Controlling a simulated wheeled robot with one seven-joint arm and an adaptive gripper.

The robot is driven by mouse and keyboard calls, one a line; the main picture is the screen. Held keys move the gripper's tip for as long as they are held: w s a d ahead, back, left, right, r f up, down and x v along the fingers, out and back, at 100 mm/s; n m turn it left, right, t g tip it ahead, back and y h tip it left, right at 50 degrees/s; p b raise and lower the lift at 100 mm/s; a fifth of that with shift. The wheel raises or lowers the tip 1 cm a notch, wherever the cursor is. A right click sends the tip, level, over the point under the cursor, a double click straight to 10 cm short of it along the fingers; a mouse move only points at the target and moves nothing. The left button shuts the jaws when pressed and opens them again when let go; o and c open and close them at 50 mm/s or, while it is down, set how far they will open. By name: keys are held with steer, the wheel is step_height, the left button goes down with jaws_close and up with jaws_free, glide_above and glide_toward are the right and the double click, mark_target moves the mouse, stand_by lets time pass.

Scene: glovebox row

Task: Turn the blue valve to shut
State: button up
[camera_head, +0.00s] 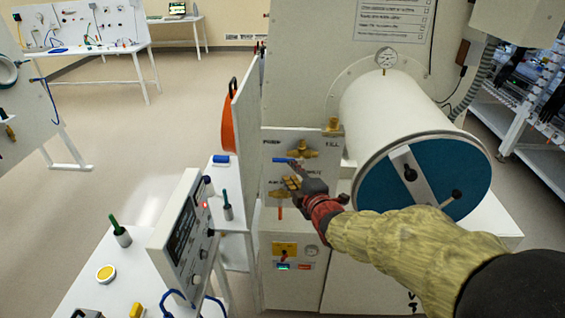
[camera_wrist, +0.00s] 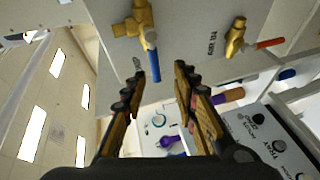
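The blue valve has a brass body (camera_wrist: 136,20) on a pale upright panel (camera_wrist: 195,45). Its blue lever (camera_wrist: 152,58) points down toward my gripper in the wrist view. In the head view the blue lever (camera_head: 284,160) lies about level and points left. My gripper (camera_wrist: 161,72) is open, its two dark, tan-padded fingers apart. The lever's free end shows between the fingertips, with a gap on each side; I cannot tell the depth. In the head view my gripper (camera_head: 288,182) is just below the lever, partly hiding the panel.
A second brass valve (camera_wrist: 236,35) has an orange-red lever (camera_wrist: 270,43). A large white cylinder (camera_head: 395,120) with a blue end juts out to the right of the panel. A meter box (camera_head: 182,240) stands on a white table at lower left. Open floor lies beyond at left.

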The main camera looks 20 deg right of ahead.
mark_target(283, 161)
steer(key=shift+n, duration=0.4)
steer(key=shift+r+x, duration=0.25)
steer(key=shift+x, duration=1.75)
steer(key=shift+r+x, duration=0.2)
steer(key=shift+x, duration=1.8)
steer(key=shift+w+a, duration=0.1)
jaws_close()
